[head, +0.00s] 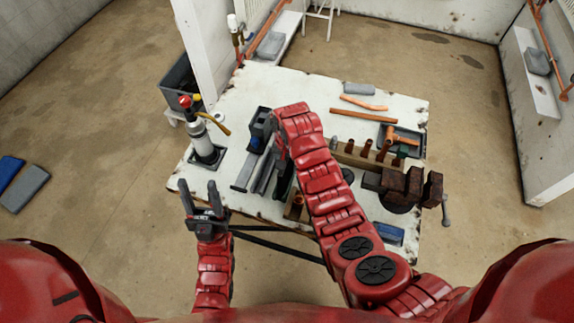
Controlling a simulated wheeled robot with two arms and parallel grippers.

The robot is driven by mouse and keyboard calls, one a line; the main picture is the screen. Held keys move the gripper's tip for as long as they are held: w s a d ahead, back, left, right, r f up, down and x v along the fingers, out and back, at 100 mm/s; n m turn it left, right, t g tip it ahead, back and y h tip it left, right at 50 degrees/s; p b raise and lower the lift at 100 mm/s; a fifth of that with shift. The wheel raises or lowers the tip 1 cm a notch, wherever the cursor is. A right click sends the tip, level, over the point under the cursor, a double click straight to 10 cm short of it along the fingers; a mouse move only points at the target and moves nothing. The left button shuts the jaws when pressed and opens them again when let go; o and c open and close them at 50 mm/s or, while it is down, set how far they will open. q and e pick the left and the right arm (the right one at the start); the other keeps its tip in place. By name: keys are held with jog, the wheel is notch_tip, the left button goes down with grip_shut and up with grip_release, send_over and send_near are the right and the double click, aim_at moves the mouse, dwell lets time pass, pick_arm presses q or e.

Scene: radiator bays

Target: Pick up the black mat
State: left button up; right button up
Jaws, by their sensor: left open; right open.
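The thing that best fits the black mat (191,158) is a dark square on the white workbench's left side. A blowtorch with a white cylinder (203,143) and red top stands on it and hides its middle. My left gripper (198,187) is open and empty, in front of the bench's left front edge, nearer to me than the mat and apart from it. My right arm reaches over the bench and bends down. Its gripper (276,170) is open over the metal pieces at the bench's middle, partly hidden by the arm; I cannot tell whether it touches anything.
The workbench (300,88) holds a dark blue tool (259,130), metal bars (244,172), a wooden rack with copper fittings (365,157), a tray (414,152) and a rusty vise (407,184). A grey pad (25,188) lies on the floor at far left. The bench's back left is clear.

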jog(key=shift+f, duration=0.85)
jog(key=shift+c, duration=0.3)
grip_shut()
